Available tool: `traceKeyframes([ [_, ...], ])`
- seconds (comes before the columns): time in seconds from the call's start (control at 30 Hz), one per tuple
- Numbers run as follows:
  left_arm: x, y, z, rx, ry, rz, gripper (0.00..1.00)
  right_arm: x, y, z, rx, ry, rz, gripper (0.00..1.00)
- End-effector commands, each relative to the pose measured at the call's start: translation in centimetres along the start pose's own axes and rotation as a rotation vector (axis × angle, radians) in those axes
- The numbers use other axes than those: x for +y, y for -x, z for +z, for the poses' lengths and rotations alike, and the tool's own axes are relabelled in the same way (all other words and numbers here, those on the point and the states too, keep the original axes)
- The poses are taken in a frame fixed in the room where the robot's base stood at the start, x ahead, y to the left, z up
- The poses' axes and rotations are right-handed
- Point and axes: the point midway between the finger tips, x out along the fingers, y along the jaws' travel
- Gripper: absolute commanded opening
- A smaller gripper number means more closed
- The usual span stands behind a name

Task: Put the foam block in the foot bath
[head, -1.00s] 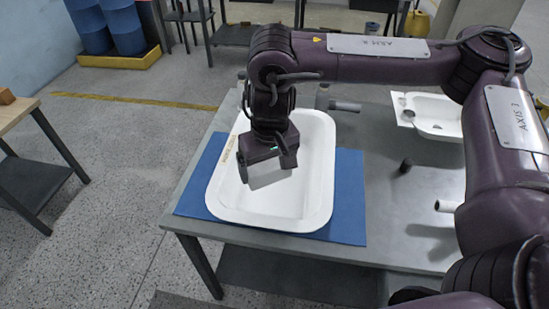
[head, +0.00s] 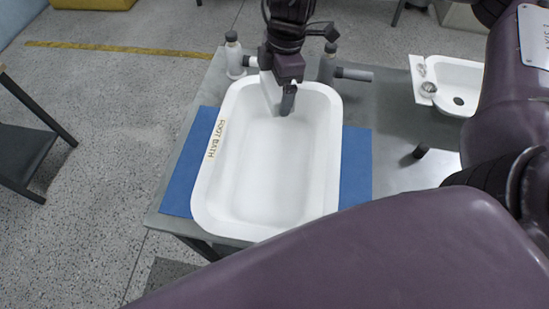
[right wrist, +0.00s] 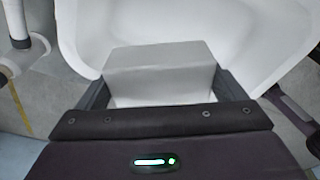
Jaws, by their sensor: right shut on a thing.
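The white foot bath (head: 268,175), with "FOOT BATH" lettered on its left rim, sits on a blue mat on the grey table. My right gripper (head: 281,98) is over the far end of the basin. It is shut on a pale foam block (head: 268,92), partly hidden by the gripper in the head view. In the right wrist view the block (right wrist: 160,68) sits between the two fingers, with the white basin behind it. I cannot tell whether the block touches the bath. My left gripper is not in view.
Grey pipe fittings (head: 234,55) stand behind the bath's far edge, and another (head: 353,74) lies at its far right. A small white basin (head: 457,85) is at the right of the table. The blue mat (head: 355,165) shows on both sides of the bath.

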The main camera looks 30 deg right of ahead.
Motion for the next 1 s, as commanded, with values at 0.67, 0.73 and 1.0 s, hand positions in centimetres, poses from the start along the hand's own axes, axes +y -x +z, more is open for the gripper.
traceKeyframes([
  [0.67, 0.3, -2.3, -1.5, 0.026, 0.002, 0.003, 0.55, -0.2, -7.8, 1.6, 0.000, 0.305, -0.045, 0.69],
  [0.73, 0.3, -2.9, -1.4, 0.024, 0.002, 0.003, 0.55, -0.2, -9.7, 1.8, 0.000, 0.304, -0.045, 0.69],
  [1.0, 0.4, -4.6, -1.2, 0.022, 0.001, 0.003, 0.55, -0.1, -15.0, 2.5, -0.001, 0.304, -0.040, 0.69],
])
